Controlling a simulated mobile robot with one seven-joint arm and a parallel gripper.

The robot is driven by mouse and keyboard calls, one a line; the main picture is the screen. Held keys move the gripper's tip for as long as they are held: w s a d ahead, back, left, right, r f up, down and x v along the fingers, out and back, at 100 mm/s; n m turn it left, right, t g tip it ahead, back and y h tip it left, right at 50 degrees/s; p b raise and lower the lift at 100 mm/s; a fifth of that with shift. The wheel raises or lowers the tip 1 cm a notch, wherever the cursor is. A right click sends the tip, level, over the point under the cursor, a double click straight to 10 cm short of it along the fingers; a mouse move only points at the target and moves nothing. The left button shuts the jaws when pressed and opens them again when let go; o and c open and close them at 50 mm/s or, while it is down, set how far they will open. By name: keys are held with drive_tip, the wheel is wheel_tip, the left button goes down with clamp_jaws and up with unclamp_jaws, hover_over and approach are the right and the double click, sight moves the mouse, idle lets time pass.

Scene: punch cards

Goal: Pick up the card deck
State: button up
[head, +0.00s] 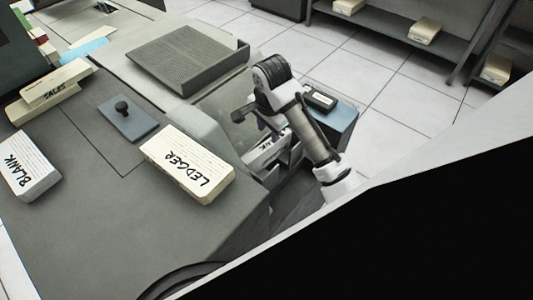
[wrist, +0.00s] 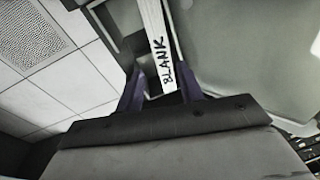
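A white card deck marked BLANK (wrist: 164,48) stands on edge in a narrow slot of the grey machine in the wrist view. In the head view a white deck (head: 267,153) sits in the machine's side opening, partly hidden by my arm; its label is not readable there. My gripper (wrist: 161,78) has its two purple fingers on either side of the near end of the BLANK deck. A gap shows between the left finger and the deck, so the gripper looks open. Contact on the right side is unclear.
On the grey machine top lie a LEDGER deck (head: 188,165), another BLANK deck (head: 28,163), a SALES deck (head: 50,92) and a plate with a black knob (head: 128,117). A ridged tray (head: 188,58) is behind. A blue-grey box (head: 335,120) stands right of my arm. Shelves (head: 400,30) stand at the back.

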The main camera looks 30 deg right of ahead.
drive_tip(key=shift+w+d+f+b, duration=0.1)
drive_tip(key=shift+w+f+b, duration=0.1)
drive_tip(key=shift+f, duration=0.9)
drive_tip(key=shift+w+f+b, duration=0.2)
drive_tip(key=shift+f+b, duration=0.05)
drive_tip(key=shift+f, duration=0.9)
drive_tip(key=shift+w+d+f+b, duration=0.1)
drive_tip(key=shift+w+f+b, duration=0.1)
drive_tip(key=shift+f, duration=0.9)
drive_tip(key=shift+c, duration=0.3)
clamp_jaws()
